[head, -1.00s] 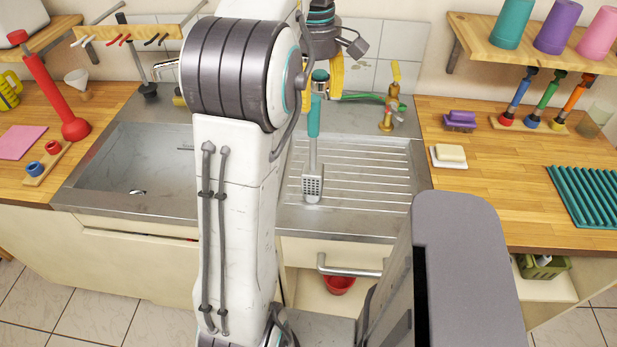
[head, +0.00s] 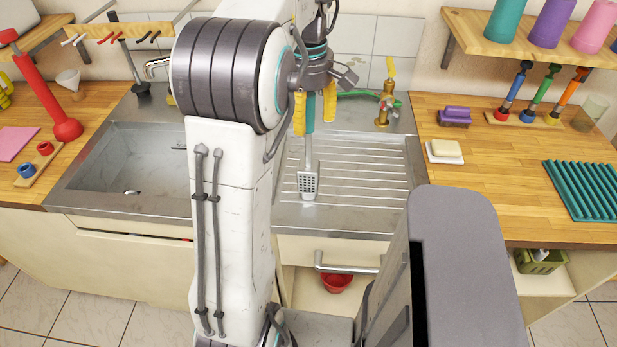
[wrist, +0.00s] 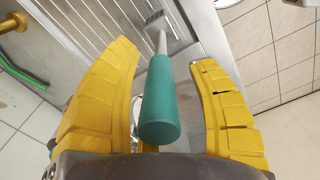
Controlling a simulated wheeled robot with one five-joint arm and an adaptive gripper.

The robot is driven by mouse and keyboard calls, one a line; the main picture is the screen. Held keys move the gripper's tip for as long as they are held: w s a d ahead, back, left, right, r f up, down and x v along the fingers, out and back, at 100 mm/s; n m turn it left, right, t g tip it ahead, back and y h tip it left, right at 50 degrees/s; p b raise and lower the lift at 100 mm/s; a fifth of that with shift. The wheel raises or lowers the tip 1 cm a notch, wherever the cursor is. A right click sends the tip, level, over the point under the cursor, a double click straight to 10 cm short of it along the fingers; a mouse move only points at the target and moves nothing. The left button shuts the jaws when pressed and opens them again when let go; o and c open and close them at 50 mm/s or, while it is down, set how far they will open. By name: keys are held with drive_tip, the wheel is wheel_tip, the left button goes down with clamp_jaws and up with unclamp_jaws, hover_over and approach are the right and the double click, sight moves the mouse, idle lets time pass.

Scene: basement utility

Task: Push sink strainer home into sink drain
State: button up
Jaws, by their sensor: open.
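The sink drain (head: 132,192) shows as a small, partly visible shiny spot at the bottom of the sink basin (head: 150,150). I cannot make out a separate strainer there; my arm hides the basin's right side. A tool with a teal handle (head: 310,115) and a slotted metal head (head: 308,185) is at the ribbed drainboard (head: 370,165). My gripper (head: 314,112) is open, its yellow fingers on either side of the teal handle. In the wrist view, my gripper (wrist: 160,60) shows gaps on both sides of the handle (wrist: 159,100).
A brass tap (head: 385,108) with a green hose stands behind the drainboard. A soap bar (head: 445,150) and a purple brush (head: 455,114) lie on the right counter. A red plunger (head: 60,115) stands left of the sink. A shelf with cups (head: 550,30) overhangs at right.

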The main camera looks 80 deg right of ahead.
sight(309, 100)
drive_tip(key=shift+c, duration=0.4)
clamp_jaws()
drive_tip(key=shift+r, duration=0.15)
drive_tip(key=shift+r+p, duration=0.3)
drive_tip(key=shift+r, duration=1.5)
drive_tip(key=s+a+r, duration=0.2)
drive_tip(key=a+r, duration=0.1)
drive_tip(key=a, duration=0.2)
drive_tip(key=s+a+r+b, duration=0.1)
drive_tip(key=s+a+r, duration=0.1)
drive_tip(key=a+r, duration=0.2)
drive_tip(key=shift+s+a, duration=0.4)
drive_tip(key=shift+a, duration=0.4)
drive_tip(key=shift+r, duration=0.1)
drive_tip(key=shift+d, duration=0.1)
